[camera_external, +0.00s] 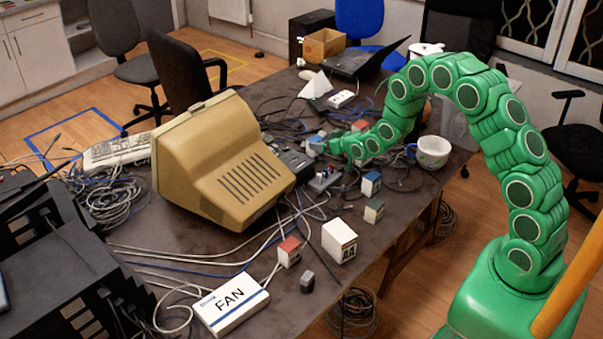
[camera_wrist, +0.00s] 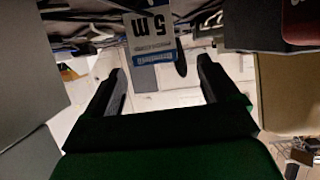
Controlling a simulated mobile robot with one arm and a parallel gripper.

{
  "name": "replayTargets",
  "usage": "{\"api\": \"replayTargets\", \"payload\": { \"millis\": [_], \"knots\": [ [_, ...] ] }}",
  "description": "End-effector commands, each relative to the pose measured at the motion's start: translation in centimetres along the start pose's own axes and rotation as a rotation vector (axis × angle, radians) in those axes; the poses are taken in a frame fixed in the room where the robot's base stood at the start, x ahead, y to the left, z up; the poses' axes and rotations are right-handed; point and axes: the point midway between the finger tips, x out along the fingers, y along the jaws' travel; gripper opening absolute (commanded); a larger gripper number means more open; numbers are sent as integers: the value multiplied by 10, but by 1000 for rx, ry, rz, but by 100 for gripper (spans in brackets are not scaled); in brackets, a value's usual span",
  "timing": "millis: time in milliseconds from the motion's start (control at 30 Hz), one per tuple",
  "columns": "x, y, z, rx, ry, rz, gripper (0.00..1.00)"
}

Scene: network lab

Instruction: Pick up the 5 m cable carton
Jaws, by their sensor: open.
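The 5 m cable carton (camera_wrist: 151,38) shows at the top of the wrist view as a small white and grey box. Its label has a blue strip and the text "5 m" upside down. My gripper (camera_wrist: 161,72) is open and empty. The carton lies just beyond the fingertips, roughly in line with the gap between them, and the fingers do not close on it. In the external view my gripper (camera_external: 322,148) is low over the table, among cables right of the beige monitor. I cannot tell there which small box is the 5 m carton.
The beige monitor (camera_external: 222,165) stands left of my gripper. A white mug (camera_external: 432,152) is to the right. A FAN box (camera_external: 231,303) lies at the front. Loose cables cover much of the table.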

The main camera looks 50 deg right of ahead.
Motion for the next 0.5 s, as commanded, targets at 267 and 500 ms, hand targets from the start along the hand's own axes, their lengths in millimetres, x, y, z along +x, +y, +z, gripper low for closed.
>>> {"api": "replayTargets", "payload": {
  "millis": [267,500],
  "knots": [
    [24,4,0,1,-4,0,88],
    [46,4,-1,0,-2,0,88]
  ]
}}
